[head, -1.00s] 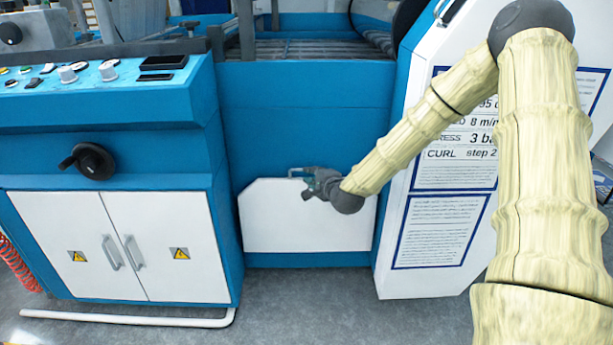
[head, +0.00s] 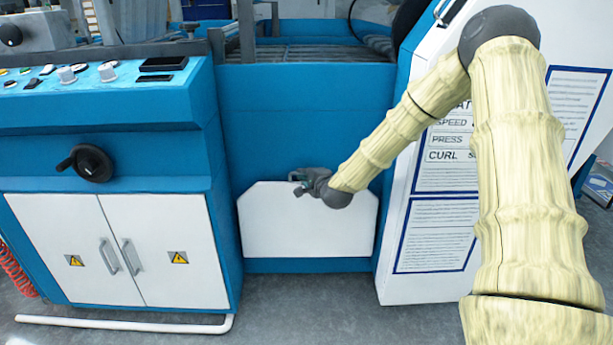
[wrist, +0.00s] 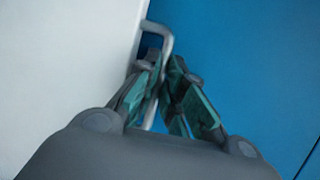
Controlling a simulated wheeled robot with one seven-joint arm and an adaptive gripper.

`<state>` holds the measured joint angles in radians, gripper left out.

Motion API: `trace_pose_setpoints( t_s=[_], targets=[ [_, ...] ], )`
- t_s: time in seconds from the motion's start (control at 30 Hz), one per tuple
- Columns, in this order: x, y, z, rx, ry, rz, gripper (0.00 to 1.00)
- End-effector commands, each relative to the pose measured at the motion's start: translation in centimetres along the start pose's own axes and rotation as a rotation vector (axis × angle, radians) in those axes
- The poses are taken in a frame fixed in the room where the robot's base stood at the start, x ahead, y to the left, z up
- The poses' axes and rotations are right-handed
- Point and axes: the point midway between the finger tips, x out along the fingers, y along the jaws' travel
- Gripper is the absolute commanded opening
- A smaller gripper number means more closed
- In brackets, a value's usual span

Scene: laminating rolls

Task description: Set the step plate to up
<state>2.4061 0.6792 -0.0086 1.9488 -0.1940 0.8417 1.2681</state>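The step plate (head: 305,225) is a white panel with cut upper corners, low on the blue machine front. It looks upright and flat against that front. In the wrist view the white plate (wrist: 65,60) fills the left, and a grey bar handle (wrist: 168,38) shows at its edge. My gripper (head: 297,183) is at the plate's top edge, left of its middle. In the wrist view its teal-padded fingers (wrist: 164,68) are close together with the handle running between them; blur hides the exact contact. In the head view the gripper hides the handle.
A white double-door cabinet (head: 122,248) with a control panel and black knob (head: 90,163) stands left. A slanted white text panel (head: 392,268) is on the right, partly behind my arm. Grey floor (head: 310,300) in front is clear except a white pipe (head: 125,324) at left.

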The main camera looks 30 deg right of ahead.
Motion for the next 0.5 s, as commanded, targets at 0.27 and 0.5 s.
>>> trace_pose_setpoints(
  t_s=[0.27,0.5],
  targets=[
    [-0.4,0.1,0.1,0.002,0.001,0.002,0.0],
    [-2.1,0.9,0.6,0.001,0.001,0.003,0.0]
  ],
)
